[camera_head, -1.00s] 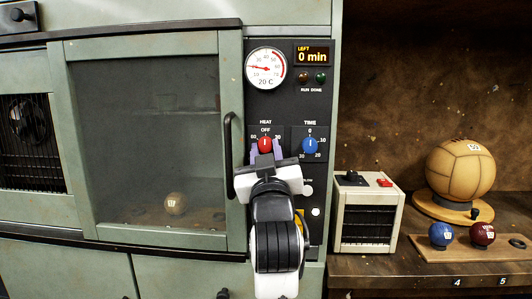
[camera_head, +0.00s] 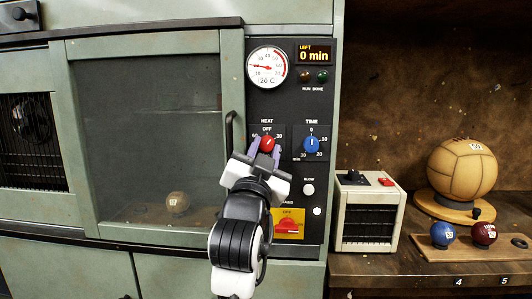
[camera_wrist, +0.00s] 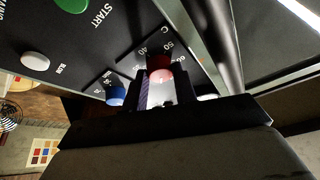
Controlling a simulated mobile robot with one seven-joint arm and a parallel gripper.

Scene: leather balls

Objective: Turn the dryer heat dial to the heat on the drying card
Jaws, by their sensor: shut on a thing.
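The red heat dial (camera_head: 267,144) is on the dryer's black control panel (camera_head: 319,110), under the word HEAT, with OFF above it and numbers at its sides. My gripper (camera_head: 265,150) is shut on this dial, its purple-lined fingers at either side. The dial's pale mark seems to lean to the upper right, but its exact setting is too small to read. In the wrist view the dial (camera_wrist: 159,67) sits between my fingers (camera_wrist: 158,85). No readable drying card shows; a pale card with coloured squares (camera_wrist: 41,152) lies at the lower left there.
The blue time dial (camera_head: 311,145) is close at the right. A white button (camera_head: 308,189) and a yellow plate with a red switch (camera_head: 288,226) are below. The door handle (camera_head: 230,135) is close at the left. The display (camera_head: 313,56) reads 0 min.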

